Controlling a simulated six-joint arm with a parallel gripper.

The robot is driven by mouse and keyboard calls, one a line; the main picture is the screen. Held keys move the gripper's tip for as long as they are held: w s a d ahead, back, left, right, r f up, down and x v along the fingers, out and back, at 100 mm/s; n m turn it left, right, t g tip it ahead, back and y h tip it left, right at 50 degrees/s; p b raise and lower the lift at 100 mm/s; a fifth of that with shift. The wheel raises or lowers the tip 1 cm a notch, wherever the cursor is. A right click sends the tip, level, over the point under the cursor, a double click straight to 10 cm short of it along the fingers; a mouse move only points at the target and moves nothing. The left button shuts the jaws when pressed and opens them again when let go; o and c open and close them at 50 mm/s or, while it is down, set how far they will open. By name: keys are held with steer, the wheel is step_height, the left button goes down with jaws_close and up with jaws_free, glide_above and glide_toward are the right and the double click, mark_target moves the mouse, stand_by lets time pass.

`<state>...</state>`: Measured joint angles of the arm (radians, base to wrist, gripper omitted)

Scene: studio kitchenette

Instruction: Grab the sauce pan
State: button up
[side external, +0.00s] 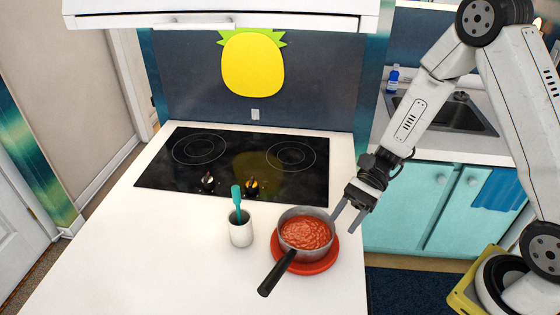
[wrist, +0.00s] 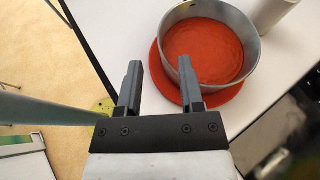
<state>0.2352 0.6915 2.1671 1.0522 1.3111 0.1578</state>
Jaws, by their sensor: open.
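The sauce pan (side external: 306,233) is grey with red sauce in it and a black handle that points to the lower left in the side external view. It stands on a round red mat (side external: 323,264) on the white counter. In the wrist view the pan (wrist: 254,52) is at the top right, with its handle out of view. My gripper (side external: 346,219) is open and empty, just right of the pan's rim. In the wrist view, my gripper (wrist: 160,80) has its right finger overlapping the pan's near wall; I cannot tell whether it touches.
A white cup (side external: 240,234) with a teal utensil (side external: 236,197) stands left of the pan. A black cooktop (side external: 235,165) with two knobs lies behind. The white counter (side external: 130,255) is clear at the left. Its right edge is close to the pan.

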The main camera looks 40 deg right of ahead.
mark_target(331, 240)
steer(key=shift+x, duration=2.6)
jaws_close()
